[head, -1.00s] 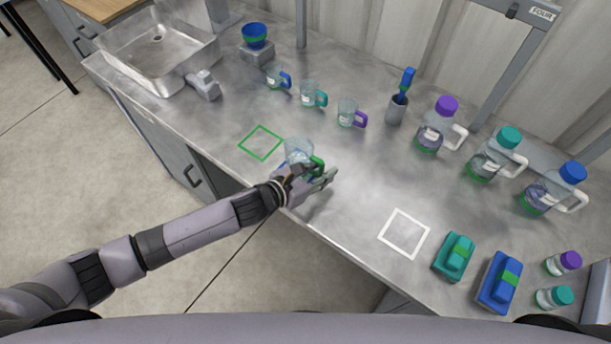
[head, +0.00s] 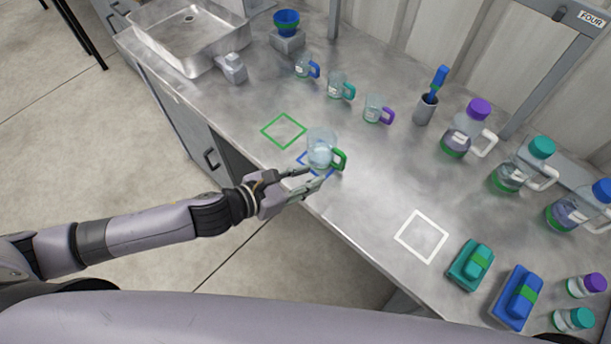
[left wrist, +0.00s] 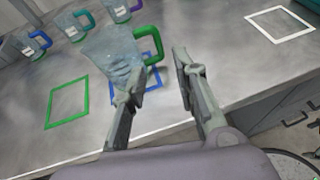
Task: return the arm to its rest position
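My left gripper (head: 308,183) is at the counter's front edge, just in front of a clear cup with a green handle (head: 321,148). The cup stands on the blue square outline (head: 304,158), which it partly hides. In the left wrist view, the two fingers (left wrist: 158,82) are spread apart with nothing between them, and the green-handled cup (left wrist: 112,57) is beyond the left finger. My left arm reaches in from the left over the floor. My right gripper is not seen.
On the steel counter are a green square outline (head: 283,131) and a white one (head: 422,237). Cups with blue (head: 306,66), teal (head: 340,86) and purple (head: 377,110) handles stand behind. Capped jugs (head: 466,128) and sponge-like blocks (head: 470,265) are at right; a sink (head: 190,30) is back left.

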